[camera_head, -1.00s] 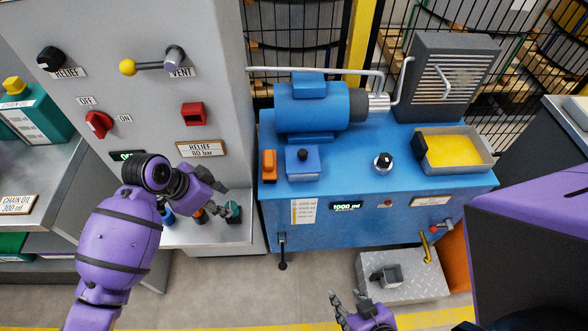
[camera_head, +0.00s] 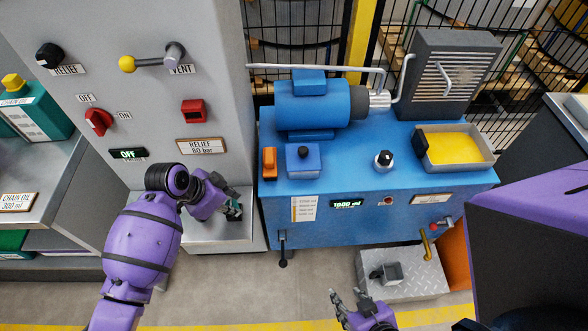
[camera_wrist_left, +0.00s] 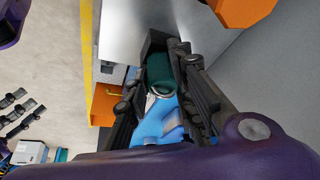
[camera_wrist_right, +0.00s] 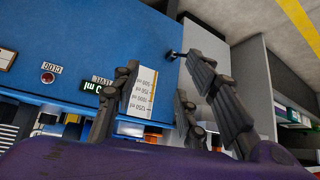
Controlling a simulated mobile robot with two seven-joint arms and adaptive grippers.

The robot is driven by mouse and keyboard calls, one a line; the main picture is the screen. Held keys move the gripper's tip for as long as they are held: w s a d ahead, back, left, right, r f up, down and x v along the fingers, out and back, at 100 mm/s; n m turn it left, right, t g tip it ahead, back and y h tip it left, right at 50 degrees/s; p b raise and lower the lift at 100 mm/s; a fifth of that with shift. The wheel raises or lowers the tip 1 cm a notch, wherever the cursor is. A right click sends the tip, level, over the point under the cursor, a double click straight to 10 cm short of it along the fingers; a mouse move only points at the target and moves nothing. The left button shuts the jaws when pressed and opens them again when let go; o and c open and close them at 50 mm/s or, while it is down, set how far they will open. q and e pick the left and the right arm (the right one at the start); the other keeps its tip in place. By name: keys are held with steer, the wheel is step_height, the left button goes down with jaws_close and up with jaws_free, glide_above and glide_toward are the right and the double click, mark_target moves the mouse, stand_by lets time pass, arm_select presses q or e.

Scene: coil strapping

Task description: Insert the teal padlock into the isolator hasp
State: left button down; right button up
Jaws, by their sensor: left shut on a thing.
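The teal padlock (camera_head: 236,213) is at the tip of my left gripper (camera_head: 230,208), over the grey ledge of the cabinet. In the left wrist view its teal body (camera_wrist_left: 159,70) sits between the fingers, with a metal ring-like part below it; the gripper is shut on it. The red rotary switch (camera_head: 98,121), marked OFF and ON, is on the cabinet face, up and left of my left gripper. I cannot make out a hasp for certain. My right gripper (camera_head: 350,308) is open and empty, low in front of the blue machine.
The grey ledge (camera_head: 205,237) lies under my left gripper. An orange object (camera_wrist_left: 240,10) is close by in the left wrist view. The lever with a yellow knob (camera_head: 127,64) sticks out above the switch. The blue machine (camera_head: 400,205) stands to the right.

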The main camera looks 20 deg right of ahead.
mark_target(236, 204)
arm_select(q)
steer(key=shift+s+d, duration=0.1)
steer(key=shift+s, duration=0.05)
arm_select(e)
steer(key=shift+w+r, duration=0.1)
steer(key=shift+w, duration=0.05)
arm_select(q)
steer(key=shift+r, duration=0.5)
steer(key=r, duration=0.2)
steer(key=shift+s+r, duration=0.2)
steer(key=shift+r, duration=0.15)
steer(key=s+r+p, duration=0.1)
steer(key=s+r, duration=0.8)
steer(key=s, duration=0.4)
steer(key=shift+s+a+p, duration=0.3)
steer(key=shift+a, duration=0.05)
arm_select(e)
steer(key=shift+w+a+r, duration=0.3)
steer(key=shift+w+r, duration=0.3)
steer(key=shift+r, duration=0.2)
arm_select(q)
steer(key=shift+r, duration=0.1)
steer(key=c, duration=2.2)
jaws_free()
jaws_close()
arm_select(e)
steer(key=shift+a, duration=0.1)
